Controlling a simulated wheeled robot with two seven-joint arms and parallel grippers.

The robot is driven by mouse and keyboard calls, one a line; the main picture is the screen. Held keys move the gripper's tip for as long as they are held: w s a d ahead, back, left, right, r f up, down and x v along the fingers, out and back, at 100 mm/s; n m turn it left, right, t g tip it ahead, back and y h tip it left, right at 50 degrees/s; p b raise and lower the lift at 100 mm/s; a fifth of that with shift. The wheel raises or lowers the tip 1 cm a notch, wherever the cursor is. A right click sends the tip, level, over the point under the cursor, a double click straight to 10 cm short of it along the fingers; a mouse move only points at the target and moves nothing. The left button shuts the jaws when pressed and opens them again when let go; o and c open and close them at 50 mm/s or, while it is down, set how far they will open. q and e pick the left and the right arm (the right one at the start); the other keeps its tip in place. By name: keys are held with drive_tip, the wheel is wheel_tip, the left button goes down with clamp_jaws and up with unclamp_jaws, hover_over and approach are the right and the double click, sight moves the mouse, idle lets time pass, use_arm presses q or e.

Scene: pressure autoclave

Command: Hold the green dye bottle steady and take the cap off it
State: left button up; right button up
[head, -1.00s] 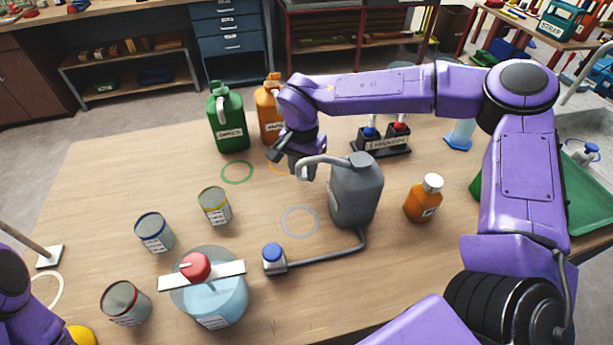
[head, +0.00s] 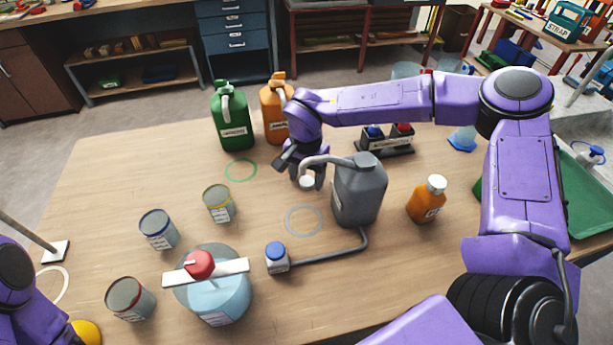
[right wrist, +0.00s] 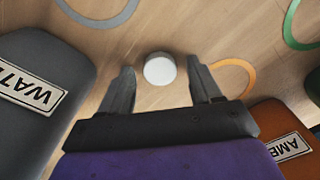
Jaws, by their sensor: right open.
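In the right wrist view the cap (right wrist: 160,69) is between and just beyond the two open fingers (right wrist: 158,88), apart from both. It appears to rest on bare wood, with no bottle body visible under it. I see no small green bottle for certain; a green jerrycan (head: 232,120) stands at the back left. My left arm enters at the lower left, but its gripper is out of frame.
Close by are the grey jerrycan (head: 358,190), an orange jerrycan (head: 275,110) and an orange bottle (head: 427,202) with a white cap. Several tins and a blue container (head: 215,295) stand front left. A green tray (head: 590,205) lies right.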

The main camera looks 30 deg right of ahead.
sight(306, 181)
wheel_tip(306, 181, up, 12)
drive_tip(key=shift+f, duration=0.15)
drive_tip(key=shift+f, duration=0.1)
wheel_tip(306, 181, down, 12)
drive_tip(key=shift+s, duration=0.1)
drive_tip(key=shift+r, duration=1.95)
